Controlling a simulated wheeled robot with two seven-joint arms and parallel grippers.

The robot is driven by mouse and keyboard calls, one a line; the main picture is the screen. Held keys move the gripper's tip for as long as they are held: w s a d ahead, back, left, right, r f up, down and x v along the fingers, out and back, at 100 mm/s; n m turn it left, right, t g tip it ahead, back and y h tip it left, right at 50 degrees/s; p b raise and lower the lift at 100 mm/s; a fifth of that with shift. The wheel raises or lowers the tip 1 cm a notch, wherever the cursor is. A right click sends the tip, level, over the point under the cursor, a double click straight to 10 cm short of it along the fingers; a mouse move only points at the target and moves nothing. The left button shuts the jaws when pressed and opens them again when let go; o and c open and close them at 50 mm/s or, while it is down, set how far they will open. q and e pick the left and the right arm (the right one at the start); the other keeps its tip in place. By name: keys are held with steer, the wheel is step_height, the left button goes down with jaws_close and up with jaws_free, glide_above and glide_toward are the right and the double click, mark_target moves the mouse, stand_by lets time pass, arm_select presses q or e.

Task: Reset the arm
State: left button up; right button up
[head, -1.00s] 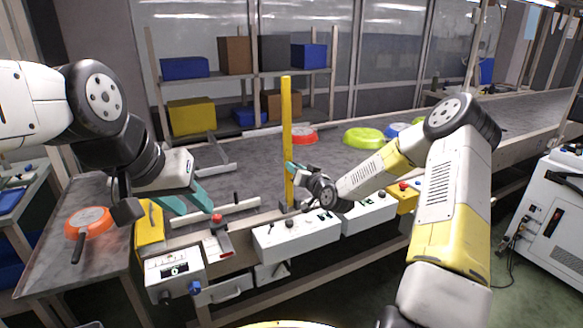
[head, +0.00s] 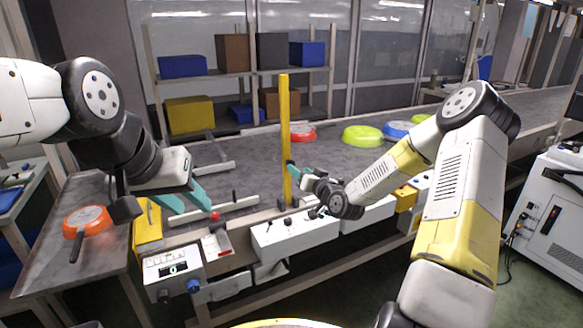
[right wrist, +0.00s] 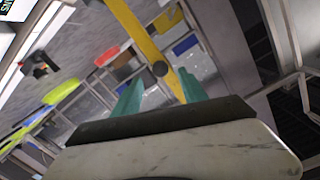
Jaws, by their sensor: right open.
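My right gripper (head: 299,171) is beside the yellow post (head: 285,135) in the head view, above the white control boxes at the conveyor's near edge. Its teal fingers are apart and empty in the right wrist view (right wrist: 160,92), with the yellow post (right wrist: 142,38) beyond them. Whether it touches the post cannot be told. My left gripper (head: 190,201) hangs at the left over the conveyor's near edge, its teal fingers apart with nothing seen between them.
An orange pan (head: 88,220) lies on the left side table (head: 50,262). A red pan (head: 302,133), a green pan (head: 362,136) and a blue pan (head: 397,129) sit on the conveyor (head: 340,157). A shelf with boxes stands behind. A white cabinet (head: 551,222) stands at right.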

steer(key=v, duration=0.2)
steer(key=shift+s+d, duration=0.15)
steer(key=shift+s, duration=0.25)
steer(key=s+d+r+n+g+h, duration=0.1)
steer(key=s+d+r+g+h, duration=0.15)
steer(key=s+r, duration=0.45)
steer(key=s+d+r+n+g+h, duration=0.1)
steer(key=s+r+g+h, duration=0.25)
steer(key=s, duration=0.55)
steer(key=s+r+g+y, duration=0.1)
steer(key=s+r, duration=0.1)
steer(key=s, duration=0.8)
steer(key=s+r+m+g, duration=0.1)
steer(key=s+r+g, duration=0.1)
steer(key=s, duration=0.8)
steer(key=shift+s+r+g+y, duration=0.2)
steer(key=shift+r+g+y, duration=0.15)
steer(key=shift+r, duration=0.4)
steer(key=shift+d, duration=0.15)
